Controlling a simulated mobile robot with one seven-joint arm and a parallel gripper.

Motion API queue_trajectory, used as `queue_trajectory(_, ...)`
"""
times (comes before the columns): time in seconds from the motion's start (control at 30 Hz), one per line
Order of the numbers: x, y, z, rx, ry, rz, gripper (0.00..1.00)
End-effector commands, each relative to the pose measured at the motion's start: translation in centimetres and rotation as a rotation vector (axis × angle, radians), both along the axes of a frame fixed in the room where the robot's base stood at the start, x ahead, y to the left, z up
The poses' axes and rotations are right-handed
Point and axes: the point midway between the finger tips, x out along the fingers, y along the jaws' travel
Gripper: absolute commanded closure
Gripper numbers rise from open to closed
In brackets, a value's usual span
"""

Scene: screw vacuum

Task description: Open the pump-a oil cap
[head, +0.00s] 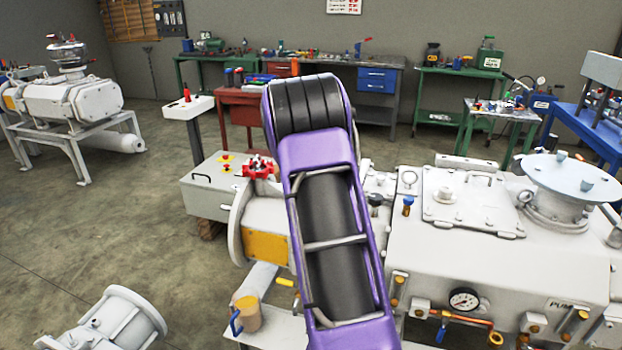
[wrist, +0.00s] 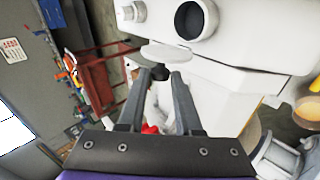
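In the wrist view a small dark knob (wrist: 160,73) sits under a pale disc (wrist: 180,54), on or close to the white pump body (wrist: 250,50). I cannot tell for sure that this is the oil cap. The fingertips of my gripper (wrist: 160,78) stand on either side of the knob with a narrow gap between them. Whether they press on it is not clear. In the head view my purple arm hides the gripper and part of the pump-a housing (head: 480,260). A dark knob (head: 375,199) shows just right of the arm.
A round dark opening (wrist: 190,20) lies near the disc. A red valve wheel (head: 258,168), a blue-handled fitting (head: 407,206) and a pressure gauge (head: 464,299) are around the pump. Open floor lies to the left.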

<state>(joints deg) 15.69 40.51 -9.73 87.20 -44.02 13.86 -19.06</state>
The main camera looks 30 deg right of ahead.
Motion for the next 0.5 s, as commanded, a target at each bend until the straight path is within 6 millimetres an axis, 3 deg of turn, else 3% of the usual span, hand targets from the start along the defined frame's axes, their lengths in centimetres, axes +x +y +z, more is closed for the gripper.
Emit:
queue_trajectory(0.03, -0.04, -0.05, -0.04, 0.000, 0.001, -0.001, 0.56)
queue_trajectory(0.13, -0.04, -0.03, -0.03, 0.000, 0.001, -0.001, 0.41)
queue_trajectory(0.5, -0.21, 0.28, 0.38, 0.000, -0.001, 0.001, 0.41)
